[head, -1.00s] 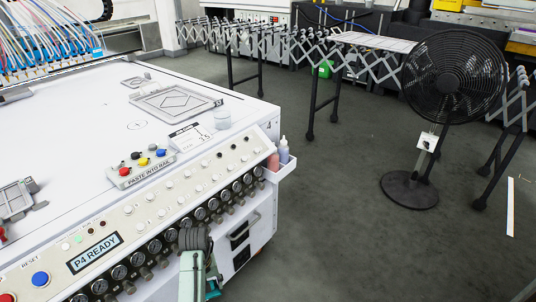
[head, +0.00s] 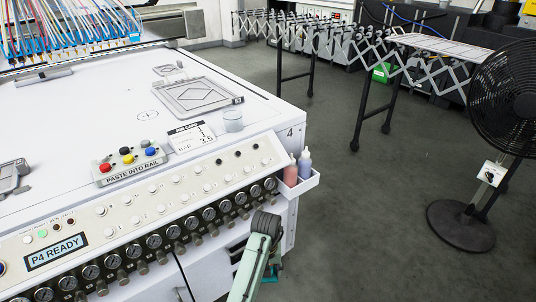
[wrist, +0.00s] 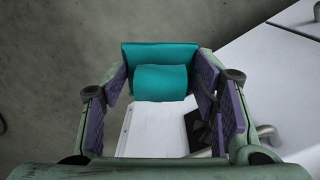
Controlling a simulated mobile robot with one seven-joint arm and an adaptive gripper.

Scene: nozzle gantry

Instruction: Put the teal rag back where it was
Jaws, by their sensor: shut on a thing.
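The teal rag (wrist: 160,80) shows in the wrist view as a folded or rolled bundle between the purple pads of my gripper (wrist: 163,88). My gripper is shut on it. In the head view only a small teal piece (head: 270,273) shows beside my pale green arm, low at the machine's front right corner. The rest of the rag and most of the gripper are hidden there by my arm. The gripper is out over the floor beside the white machine (head: 90,110).
A small white tray (head: 302,186) with a pink and a lavender bottle juts from the machine's corner, just above my arm. A row of gauges and knobs lines the front. A black fan (head: 462,222) stands to the right. The grey floor (head: 360,220) between is clear.

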